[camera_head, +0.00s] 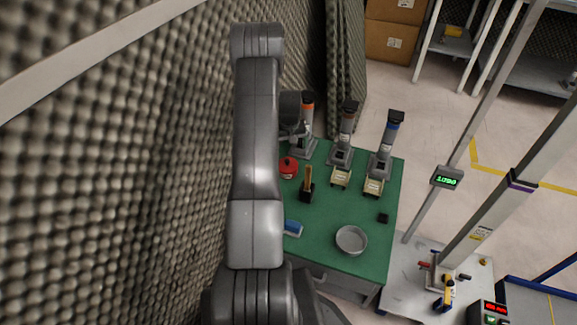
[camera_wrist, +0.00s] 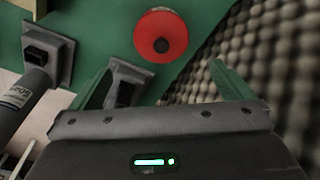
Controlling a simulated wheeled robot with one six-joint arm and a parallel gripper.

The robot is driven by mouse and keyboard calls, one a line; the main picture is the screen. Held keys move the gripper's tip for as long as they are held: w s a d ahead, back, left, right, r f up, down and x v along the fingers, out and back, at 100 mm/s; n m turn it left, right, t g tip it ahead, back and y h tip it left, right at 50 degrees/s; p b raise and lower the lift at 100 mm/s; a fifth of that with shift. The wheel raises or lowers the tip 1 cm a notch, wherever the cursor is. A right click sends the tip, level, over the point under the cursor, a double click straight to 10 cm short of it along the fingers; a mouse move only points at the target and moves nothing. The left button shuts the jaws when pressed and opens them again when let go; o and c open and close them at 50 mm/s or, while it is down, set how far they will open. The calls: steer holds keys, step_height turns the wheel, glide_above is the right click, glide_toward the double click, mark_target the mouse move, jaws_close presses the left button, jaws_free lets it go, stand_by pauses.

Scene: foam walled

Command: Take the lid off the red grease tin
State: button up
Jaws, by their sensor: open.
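The red grease tin (camera_head: 288,170) stands on the green table, just right of my arm in the head view. In the head view my gripper (camera_head: 294,133) is partly hidden by my arm, near the back left of the table.
The green table (camera_head: 325,215) also holds several grey stands, a dark holder (camera_head: 307,192), a round metal pan (camera_head: 351,240), a blue item (camera_head: 292,227) and a small black block (camera_head: 383,218). A foam wall (camera_head: 120,150) rises close on the left.

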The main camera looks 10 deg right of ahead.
mark_target(287, 161)
steer(key=f, duration=0.4)
steer(key=shift+w, duration=0.2)
step_height(287, 161, down, 5)
steer(key=shift+w+a+b, duration=0.1)
steer(key=shift+a+b, duration=0.05)
steer(key=shift+b, duration=0.8)
steer(key=shift+c, duration=0.4)
steer(key=c, duration=0.9)
